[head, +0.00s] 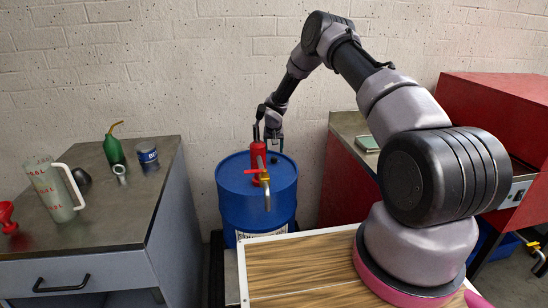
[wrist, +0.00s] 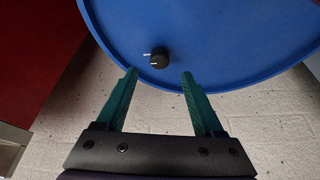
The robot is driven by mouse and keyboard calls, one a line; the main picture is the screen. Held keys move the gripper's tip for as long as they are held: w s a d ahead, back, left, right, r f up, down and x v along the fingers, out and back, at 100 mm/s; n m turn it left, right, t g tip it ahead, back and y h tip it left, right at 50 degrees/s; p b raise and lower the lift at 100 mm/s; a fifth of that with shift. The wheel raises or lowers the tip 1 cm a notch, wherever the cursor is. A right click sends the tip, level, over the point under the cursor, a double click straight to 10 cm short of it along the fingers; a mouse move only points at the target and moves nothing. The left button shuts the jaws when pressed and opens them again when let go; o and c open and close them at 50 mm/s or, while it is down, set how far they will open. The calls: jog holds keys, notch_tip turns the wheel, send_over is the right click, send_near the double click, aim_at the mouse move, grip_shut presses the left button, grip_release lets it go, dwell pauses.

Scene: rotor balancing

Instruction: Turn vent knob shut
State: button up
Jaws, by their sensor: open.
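The vent knob (wrist: 158,57) is a small black knob with a light mark on its side, on the blue drum lid (wrist: 230,40) near the rim. In the head view the knob (head: 273,160) is a small dark spot on the blue drum (head: 230,208), beside the red pump. My gripper (wrist: 159,73) is open, with two teal fingers apart and nothing between them. The knob shows just beyond the fingertips, roughly centred between them. In the head view my gripper (head: 268,144) hangs over the back of the drum top, its fingers partly hidden by the pump.
A left bench (head: 105,222) holds a jug (head: 52,190), a green oil can (head: 114,150) and a blue tin (head: 148,157). A brick wall (head: 180,65) stands close behind.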

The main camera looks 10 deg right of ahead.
aim_at(274, 158)
jog(key=x, duration=0.6)
grip_shut()
